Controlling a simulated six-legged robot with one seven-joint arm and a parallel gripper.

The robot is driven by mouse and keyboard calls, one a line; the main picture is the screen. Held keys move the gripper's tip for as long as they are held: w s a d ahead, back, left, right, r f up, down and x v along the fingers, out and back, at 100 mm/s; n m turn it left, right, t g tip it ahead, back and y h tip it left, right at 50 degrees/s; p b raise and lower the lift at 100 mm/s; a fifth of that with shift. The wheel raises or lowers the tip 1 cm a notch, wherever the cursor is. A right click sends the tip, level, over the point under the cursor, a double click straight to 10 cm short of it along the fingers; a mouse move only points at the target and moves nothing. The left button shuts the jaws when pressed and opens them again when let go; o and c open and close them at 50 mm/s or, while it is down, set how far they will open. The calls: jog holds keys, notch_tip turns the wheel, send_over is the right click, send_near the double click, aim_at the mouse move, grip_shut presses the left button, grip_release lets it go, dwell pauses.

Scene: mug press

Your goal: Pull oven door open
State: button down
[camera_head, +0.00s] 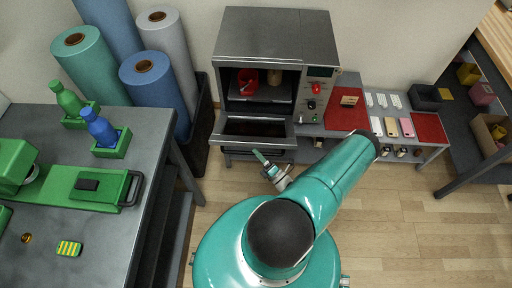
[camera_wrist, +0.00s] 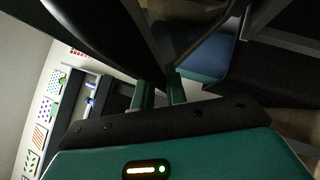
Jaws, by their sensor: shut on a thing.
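The grey oven (camera_head: 270,45) stands against the back wall. Its door (camera_head: 228,139) is swung down, well open, with the dark inner face showing from above. A red mug (camera_head: 246,82) and a tan object (camera_head: 274,77) are inside the chamber. My gripper (camera_head: 263,160) is at the door's front edge, right of its middle. In the wrist view, the green fingers of my gripper (camera_wrist: 161,95) are close together at the dark door (camera_wrist: 125,35). They are shut on the door's handle; the grip itself is mostly hidden.
A low bench with a red panel (camera_head: 346,115) and phones (camera_head: 391,127) stands right of the oven. Fabric rolls (camera_head: 155,92) stand to the left, behind a grey table (camera_head: 95,235) with green machinery. Wooden floor (camera_head: 410,215) is clear to the right of my body.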

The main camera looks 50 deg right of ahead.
notch_tip(320, 180, down, 8)
jog(key=shift+s+a, duration=0.35)
jog(key=c, duration=1.4)
grip_release()
jog(key=shift+a, duration=0.1)
jog(key=shift+s+f, duration=0.1)
